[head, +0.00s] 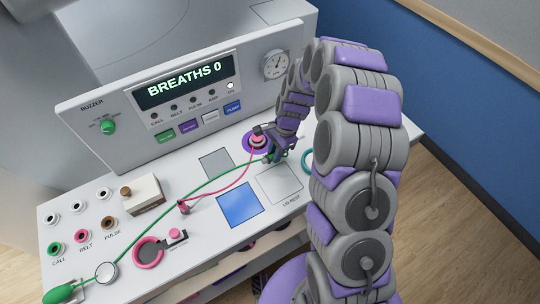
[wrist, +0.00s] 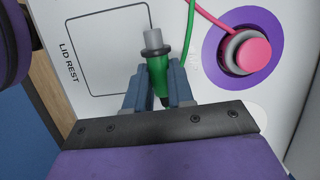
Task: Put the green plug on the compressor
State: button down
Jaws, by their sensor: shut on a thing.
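My gripper (head: 277,152) is over the right part of the white panel, close to the purple ring. In the wrist view its two blue fingers (wrist: 158,82) are shut on the green plug (wrist: 158,64), which has a black collar and a grey tip pointing to the top of the picture. A green tube (head: 196,188) runs from the gripper area to the green bulb at the left. A pink-and-grey round fitting (wrist: 246,52) sits inside the purple ring, beside the plug and apart from it. No part is readably labelled compressor, so I cannot tell which it is.
A console (head: 190,93) stands behind the panel, its display reading BREATHS 0. A pink tube (head: 224,187) runs from the fitting to a pink piece. A cream block (head: 143,194), a pink ring (head: 149,252), a blue square (head: 240,205) and labelled sockets (head: 82,236) occupy the panel.

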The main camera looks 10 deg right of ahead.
aim_at(263, 156)
jog(key=a, duration=0.1)
jog(key=w+a, duration=0.2)
jog(key=shift+a+f, duration=0.15)
jog(key=shift+a, duration=0.15)
jog(key=shift+a+f, duration=0.25)
jog(key=shift+a, duration=0.05)
jog(key=shift+s+d+f+b, duration=0.1)
jog(key=shift+d+f+b, duration=0.1)
jog(key=shift+f+b, duration=0.75)
jog(key=shift+d+f, duration=0.55)
jog(key=shift+d, duration=0.3)
jog(key=shift+d+r, duration=0.1)
jog(key=shift+d, duration=0.1)
jog(key=c, duration=1.4)
grip_release()
jog(key=shift+a+p, duration=0.3)
jog(key=o, duration=0.4)
jog(key=shift+a, duration=0.75)
jog(key=shift+d, duration=0.75)
